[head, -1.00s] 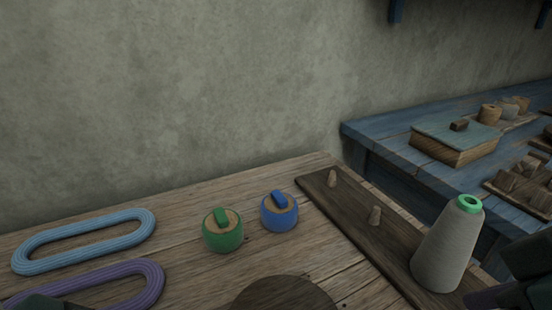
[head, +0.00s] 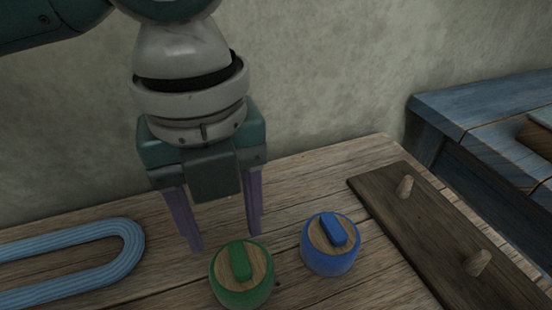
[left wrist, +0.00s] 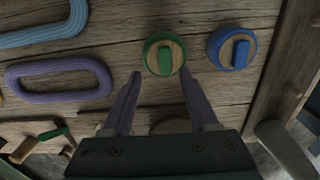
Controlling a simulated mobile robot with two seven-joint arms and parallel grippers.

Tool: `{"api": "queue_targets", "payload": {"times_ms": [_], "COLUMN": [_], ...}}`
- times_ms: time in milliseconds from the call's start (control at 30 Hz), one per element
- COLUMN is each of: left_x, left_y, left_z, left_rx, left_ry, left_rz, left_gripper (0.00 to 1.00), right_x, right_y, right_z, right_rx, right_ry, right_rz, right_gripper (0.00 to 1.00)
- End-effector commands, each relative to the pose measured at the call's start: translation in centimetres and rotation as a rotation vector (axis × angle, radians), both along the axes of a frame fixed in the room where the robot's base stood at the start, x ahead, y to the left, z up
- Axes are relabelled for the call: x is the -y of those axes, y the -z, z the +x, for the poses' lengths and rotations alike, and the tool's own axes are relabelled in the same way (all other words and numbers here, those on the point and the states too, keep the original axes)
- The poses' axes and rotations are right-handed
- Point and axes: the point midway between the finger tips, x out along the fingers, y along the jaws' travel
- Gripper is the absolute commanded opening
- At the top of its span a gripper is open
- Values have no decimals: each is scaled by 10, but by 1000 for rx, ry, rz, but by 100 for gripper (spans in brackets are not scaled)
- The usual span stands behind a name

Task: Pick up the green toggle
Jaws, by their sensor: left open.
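The green toggle (head: 240,261) is an upright green bar on a round wooden top with a green rim, on the wooden table at the bottom middle of the head view. It also shows in the left wrist view (left wrist: 165,60). My left gripper (head: 228,245) has purple fingers pointing down and spread apart, empty. In the head view the fingers are just above and behind the green toggle. In the left wrist view the gripper (left wrist: 161,82) has its fingertips to either side of the toggle's lower edge, apart from the bar. My right gripper is not in view.
A similar blue toggle (head: 333,229) stands close to the right of the green one. A dark board with wooden pegs (head: 440,240) lies farther right. A light blue yarn loop (head: 70,262) lies left, and a purple loop (left wrist: 60,78) shows in the wrist view.

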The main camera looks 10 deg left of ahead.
Motion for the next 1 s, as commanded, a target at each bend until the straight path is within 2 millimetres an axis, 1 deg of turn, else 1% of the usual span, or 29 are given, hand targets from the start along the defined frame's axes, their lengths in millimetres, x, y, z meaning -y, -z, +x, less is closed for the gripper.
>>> {"api": "queue_targets", "payload": {"times_ms": [33, 133, 267, 333, 433, 667, 1000], "left_x": [0, 3, 9, 8, 8, 8, 7], "left_y": [8, 21, 43, 52, 58, 59, 60], "left_z": [0, 0, 1, 1, 1, 1, 1], "left_rx": [-2, -1, -2, -1, 1, 2, 3], "left_ry": [0, 0, -2, -2, 0, 0, -1], "left_rz": [1, -1, 0, 1, 1, 0, 2], "left_gripper": [60, 60, 60, 60, 60, 60, 23], "right_x": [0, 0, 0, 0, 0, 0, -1], "right_y": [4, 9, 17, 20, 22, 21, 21], "right_z": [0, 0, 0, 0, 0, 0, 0], "right_rx": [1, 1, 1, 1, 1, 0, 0], "right_ry": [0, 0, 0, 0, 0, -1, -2], "right_rz": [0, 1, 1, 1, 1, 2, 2], "right_gripper": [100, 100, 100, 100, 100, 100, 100]}}
